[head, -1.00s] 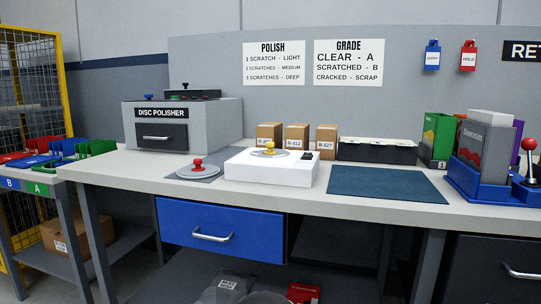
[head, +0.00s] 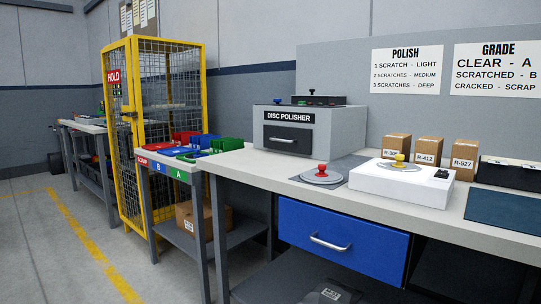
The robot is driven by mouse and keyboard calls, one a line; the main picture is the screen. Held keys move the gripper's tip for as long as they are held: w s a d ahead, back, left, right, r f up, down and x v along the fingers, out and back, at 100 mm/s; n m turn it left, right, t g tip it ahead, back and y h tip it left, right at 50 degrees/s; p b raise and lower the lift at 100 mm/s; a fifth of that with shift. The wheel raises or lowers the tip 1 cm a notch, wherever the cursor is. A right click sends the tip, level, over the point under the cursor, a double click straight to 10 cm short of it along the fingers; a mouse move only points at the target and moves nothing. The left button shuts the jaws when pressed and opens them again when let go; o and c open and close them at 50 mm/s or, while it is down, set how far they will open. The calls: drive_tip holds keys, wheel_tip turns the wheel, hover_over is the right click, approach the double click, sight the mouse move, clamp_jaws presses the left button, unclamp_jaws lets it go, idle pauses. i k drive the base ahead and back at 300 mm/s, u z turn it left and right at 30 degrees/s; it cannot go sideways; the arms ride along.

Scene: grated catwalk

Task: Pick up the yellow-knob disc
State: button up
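The yellow-knob disc (head: 399,163) lies on top of a white box-shaped device (head: 402,187) on the workbench, right of centre in the head view. Its yellow knob points up. A similar disc with a red knob (head: 322,174) lies on a dark mat to the left of the white device. My gripper is not in view.
The grey disc polisher (head: 289,133) stands behind the red-knob disc, its front drawer shut. Small cardboard boxes (head: 429,151) stand behind the white device. A blue drawer (head: 342,241) is shut below the bench. A yellow cage (head: 160,130) and bin table stand left. Floor at far left is clear.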

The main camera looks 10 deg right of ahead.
sight(399, 167)
drive_tip(key=u, duration=0.95)
drive_tip(key=i, duration=1.65)
drive_tip(key=z, duration=4.25)
